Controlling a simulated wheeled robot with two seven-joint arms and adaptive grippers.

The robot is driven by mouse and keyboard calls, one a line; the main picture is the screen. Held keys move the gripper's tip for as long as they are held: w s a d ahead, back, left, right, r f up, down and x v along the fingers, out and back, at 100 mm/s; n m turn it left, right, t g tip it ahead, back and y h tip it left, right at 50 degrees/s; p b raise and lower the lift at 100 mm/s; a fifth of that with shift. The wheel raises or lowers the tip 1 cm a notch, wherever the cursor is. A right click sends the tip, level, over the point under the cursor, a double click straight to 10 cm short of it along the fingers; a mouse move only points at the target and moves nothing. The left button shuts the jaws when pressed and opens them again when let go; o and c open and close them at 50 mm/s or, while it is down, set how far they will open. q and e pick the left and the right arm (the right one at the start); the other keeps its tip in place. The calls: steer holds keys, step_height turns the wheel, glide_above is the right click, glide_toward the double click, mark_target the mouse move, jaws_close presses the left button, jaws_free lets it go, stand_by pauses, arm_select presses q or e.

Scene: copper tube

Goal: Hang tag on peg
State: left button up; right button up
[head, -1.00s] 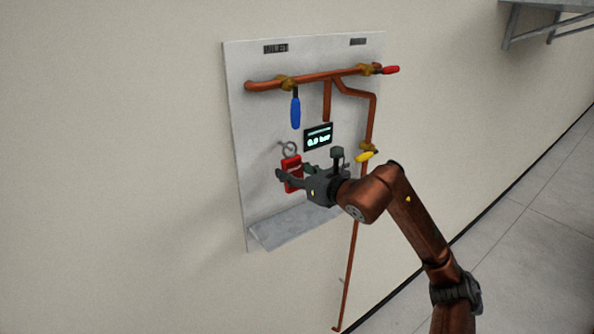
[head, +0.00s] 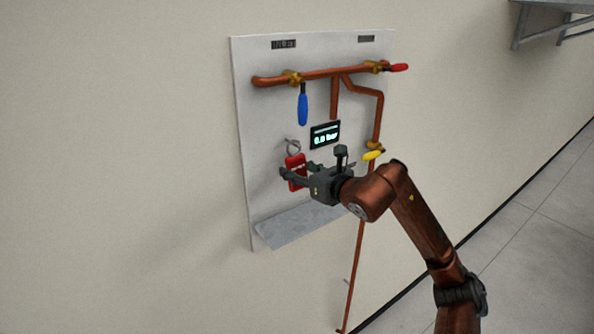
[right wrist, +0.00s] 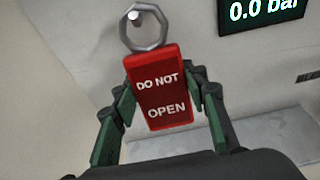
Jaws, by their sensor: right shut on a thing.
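The red tag (right wrist: 162,92) reads "DO NOT OPEN" and hangs upright below a grey metal ring (right wrist: 146,30). My right gripper (right wrist: 163,108) is shut on the tag, one finger on each side. In the head view the tag (head: 297,173) and my right gripper (head: 298,175) are in front of the board's left part. The pale round end of the peg (right wrist: 134,15) shows inside the ring's opening, at its upper left. I cannot tell how deep the peg passes into the ring. My left gripper is not in view.
The board (head: 262,190) carries copper pipes (head: 325,75) with a blue handle (head: 303,109), a red handle (head: 399,67) and a yellow handle (head: 373,155). A display (head: 325,135) reading 0.0 bar is right of the ring. A grey ledge (head: 285,230) juts out below the tag.

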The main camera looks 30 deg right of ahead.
steer(key=o, duration=1.2)
steer(key=shift+o, duration=0.2)
